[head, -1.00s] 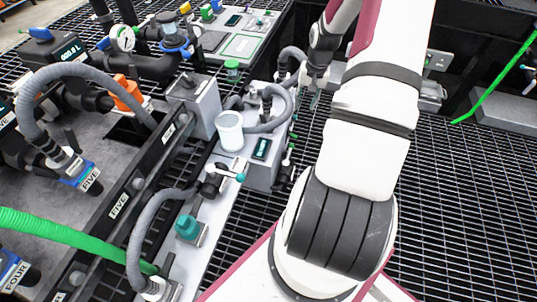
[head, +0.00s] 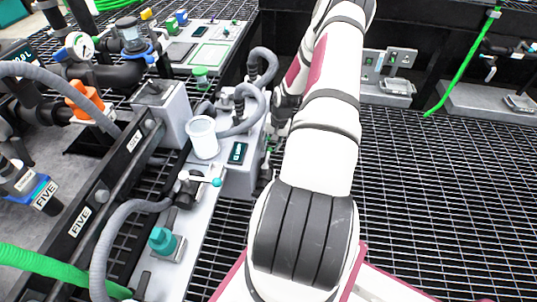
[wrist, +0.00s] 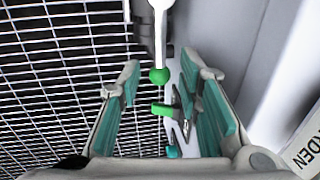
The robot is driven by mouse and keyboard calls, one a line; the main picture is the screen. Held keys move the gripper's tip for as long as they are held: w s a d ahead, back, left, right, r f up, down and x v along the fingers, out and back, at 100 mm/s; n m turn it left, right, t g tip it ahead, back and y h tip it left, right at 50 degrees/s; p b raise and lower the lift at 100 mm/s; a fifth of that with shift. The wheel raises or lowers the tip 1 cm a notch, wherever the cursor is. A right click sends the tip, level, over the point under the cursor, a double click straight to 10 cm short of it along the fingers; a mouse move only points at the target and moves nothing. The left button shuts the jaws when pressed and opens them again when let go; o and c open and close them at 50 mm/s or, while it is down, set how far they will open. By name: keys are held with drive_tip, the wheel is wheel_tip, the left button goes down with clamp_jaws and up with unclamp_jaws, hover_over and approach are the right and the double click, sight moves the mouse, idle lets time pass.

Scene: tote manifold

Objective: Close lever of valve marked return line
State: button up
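My gripper (wrist: 170,72) is open in the wrist view, its teal-padded fingers on either side of the view. A white lever with a green ball end (wrist: 159,75) reaches down from the top between the fingertips, apart from both pads. A green handle end (wrist: 162,109) and a teal one (wrist: 173,151) lie farther down between the fingers. No return line marking is readable, so I cannot tell which lever bears it. In the head view my gripper is low beside the grey box with a display (head: 238,153), mostly hidden by my arm.
A valve with a teal-ended white lever (head: 216,182) stands on the pale manifold strip. A white cup (head: 203,138) and grey hoses (head: 262,66) are close to the box. A pale wall (wrist: 280,70) runs close beside the right finger. Open grating (head: 430,190) lies right.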

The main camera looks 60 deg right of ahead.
sight(268, 154)
drive_tip(key=shift+w+a+f+b, duration=0.1)
drive_tip(key=shift+w+f+b, duration=0.15)
drive_tip(key=shift+f, duration=0.8)
drive_tip(key=shift+w+a+f+b, duration=0.1)
drive_tip(key=shift+f+b, duration=0.2)
drive_tip(key=shift+f, duration=0.7)
